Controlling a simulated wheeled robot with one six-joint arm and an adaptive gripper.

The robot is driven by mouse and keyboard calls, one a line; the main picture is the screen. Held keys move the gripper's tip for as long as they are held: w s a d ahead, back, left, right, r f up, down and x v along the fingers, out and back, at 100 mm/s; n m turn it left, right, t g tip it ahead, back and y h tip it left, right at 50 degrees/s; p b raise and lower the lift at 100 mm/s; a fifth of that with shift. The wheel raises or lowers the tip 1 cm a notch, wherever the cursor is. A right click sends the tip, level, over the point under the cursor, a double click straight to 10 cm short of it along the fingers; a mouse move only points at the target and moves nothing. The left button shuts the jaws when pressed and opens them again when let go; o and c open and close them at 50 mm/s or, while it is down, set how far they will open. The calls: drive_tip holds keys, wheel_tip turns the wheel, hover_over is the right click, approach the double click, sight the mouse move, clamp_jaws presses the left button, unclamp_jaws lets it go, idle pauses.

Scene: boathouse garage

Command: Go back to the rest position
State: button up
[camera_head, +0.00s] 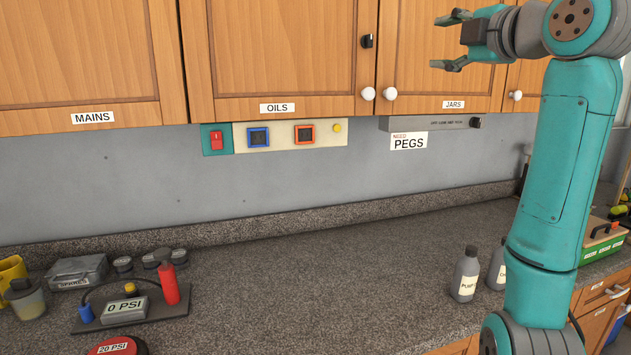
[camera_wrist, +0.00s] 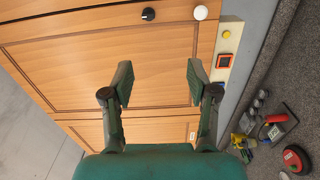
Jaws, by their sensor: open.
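My gripper (camera_head: 452,40) is at the upper right of the head view, raised in front of the wooden cabinet doors and pointing left. Its two fingers are apart with nothing between them. In the wrist view my gripper (camera_wrist: 158,85) is also open and empty, with a cabinet door (camera_wrist: 155,60) behind its fingers. I cannot tell the exact gap between the fingertips and the door. My teal arm rises on the right side of the head view, in front of part of the counter.
The speckled counter (camera_head: 330,270) is mostly clear in the middle. Two grey bottles, one of them here (camera_head: 465,274), stand beside my arm. A 0 PSI gauge block (camera_head: 125,308) and a red 20 PSI disc (camera_head: 118,347) sit at left. A switch panel (camera_head: 285,135) is under the cabinets.

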drive_tip(key=w+f+m+h, duration=0.15)
drive_tip(key=f+m, duration=0.25)
drive_tip(key=f, duration=1.2)
drive_tip(key=w+f+m+h, duration=0.1)
drive_tip(key=w+f+m, duration=0.2)
drive_tip(key=f, duration=1.3)
drive_tip(key=s+f+m+h, duration=0.1)
drive_tip(key=s+f+m, duration=0.3)
drive_tip(key=f, duration=0.9)
drive_tip(key=s+f+m+h, duration=0.1)
drive_tip(key=s+f+m, duration=0.1)
drive_tip(key=s+f, duration=0.75)
drive_tip(key=s+a+f+m+g+h, duration=0.15)
drive_tip(key=s+f+m, duration=0.25)
drive_tip(key=s+f, duration=1.5)
drive_tip(key=s+a+r+m, duration=0.1)
drive_tip(key=s+r+m, duration=0.1)
drive_tip(key=s, duration=1.2)
drive_tip(key=s+a+r+m, duration=0.1)
drive_tip(key=s+r+m, duration=0.1)
drive_tip(key=s, duration=1.3)
drive_tip(key=shift+r+g, duration=0.45)
drive_tip(key=shift+r, duration=0.05)
